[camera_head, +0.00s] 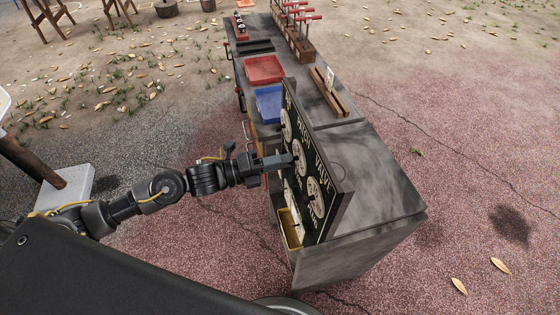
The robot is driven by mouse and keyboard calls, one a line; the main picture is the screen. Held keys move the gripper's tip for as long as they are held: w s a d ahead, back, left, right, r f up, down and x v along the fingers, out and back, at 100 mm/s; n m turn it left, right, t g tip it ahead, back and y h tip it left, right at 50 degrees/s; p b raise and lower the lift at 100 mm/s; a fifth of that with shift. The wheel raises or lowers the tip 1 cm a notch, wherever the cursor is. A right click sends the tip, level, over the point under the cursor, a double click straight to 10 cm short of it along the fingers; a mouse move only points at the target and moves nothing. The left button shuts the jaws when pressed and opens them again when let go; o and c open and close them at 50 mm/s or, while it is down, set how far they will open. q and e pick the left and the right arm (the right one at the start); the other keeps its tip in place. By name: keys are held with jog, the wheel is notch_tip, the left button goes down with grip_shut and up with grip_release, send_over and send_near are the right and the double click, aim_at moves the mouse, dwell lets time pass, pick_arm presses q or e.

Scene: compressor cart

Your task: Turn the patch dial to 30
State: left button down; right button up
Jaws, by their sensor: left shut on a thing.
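A dark upright panel (333,205) on the cart's side carries three round white dials in a row. The lettering beside them is small and seen at a slant. The middle dial, which seems to be the patch dial (299,170), is partly covered by my left gripper (289,160). My left gripper reaches in from the left and is shut on the knob of this dial. I cannot read the number its pointer stands at. The other two dials are on either side of it, clear of the gripper. My right gripper is not in view.
The grey cart (385,180) has a bare top behind the panel. A red tray (264,69), a blue tray (269,104) and a rack of red-handled tools (298,40) are farther along. Open ground lies right.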

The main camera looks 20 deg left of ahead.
pick_arm(q)
jog(key=c, duration=1.2)
grip_release()
jog(key=b+v, duration=0.1)
jog(key=v, duration=1)
jog(key=shift+b, duration=0.35)
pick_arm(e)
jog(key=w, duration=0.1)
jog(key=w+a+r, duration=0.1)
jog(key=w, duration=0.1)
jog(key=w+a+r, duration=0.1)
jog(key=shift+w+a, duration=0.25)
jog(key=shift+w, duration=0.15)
